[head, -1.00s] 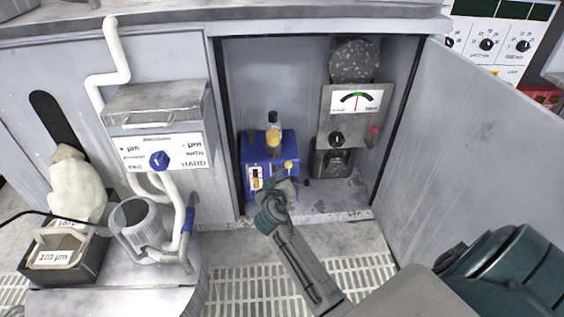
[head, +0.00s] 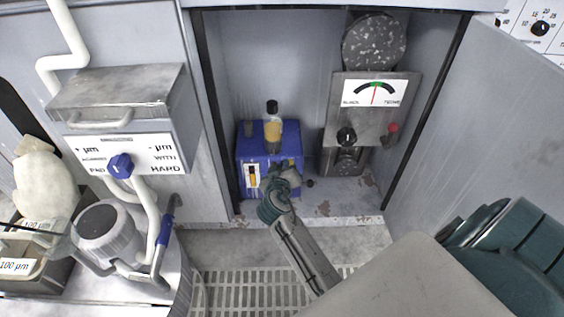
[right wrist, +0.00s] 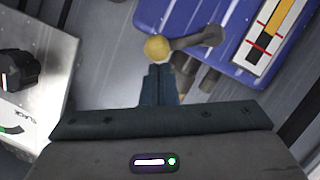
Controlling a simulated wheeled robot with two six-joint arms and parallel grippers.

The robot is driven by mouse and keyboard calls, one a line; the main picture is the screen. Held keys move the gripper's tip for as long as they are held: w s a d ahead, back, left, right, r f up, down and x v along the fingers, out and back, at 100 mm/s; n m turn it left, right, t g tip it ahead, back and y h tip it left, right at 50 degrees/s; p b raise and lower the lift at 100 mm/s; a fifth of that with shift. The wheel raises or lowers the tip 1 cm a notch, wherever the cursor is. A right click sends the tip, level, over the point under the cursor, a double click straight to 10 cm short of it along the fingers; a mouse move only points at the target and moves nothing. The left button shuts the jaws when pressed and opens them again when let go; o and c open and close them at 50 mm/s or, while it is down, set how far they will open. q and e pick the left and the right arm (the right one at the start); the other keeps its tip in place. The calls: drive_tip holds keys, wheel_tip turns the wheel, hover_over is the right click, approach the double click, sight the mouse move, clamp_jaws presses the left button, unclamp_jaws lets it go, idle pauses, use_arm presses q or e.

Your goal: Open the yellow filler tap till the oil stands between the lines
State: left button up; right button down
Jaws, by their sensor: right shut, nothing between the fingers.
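The blue oil unit (head: 247,152) stands on the cabinet floor, with an amber-filled bottle (head: 272,132) on top. Its white-framed sight gauge (head: 252,176) also shows in the right wrist view (right wrist: 268,38), with red marks, a yellow oil column and a dark part. The oil's end appears close to the red marks; I cannot read it exactly. The yellow tap knob (right wrist: 157,47) on its grey lever (right wrist: 196,38) sits just beyond the tips of my right gripper (right wrist: 160,73), which is shut and empty. Contact is unclear. In the head view my right gripper (head: 282,173) hides the tap. My left gripper is out of view.
The open cabinet door (head: 495,150) bounds the right side. Left are a steel box (head: 115,95), a white cup (head: 107,232) and a bin of labelled pads (head: 50,275).

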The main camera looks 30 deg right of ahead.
idle(0.3)
drive_tip(key=shift+s+d+f+m+y, duration=0.3)
drive_tip(key=shift+s+d+f+m, duration=0.15)
drive_tip(key=shift+d+f, duration=0.3)
drive_tip(key=shift+r, duration=0.15)
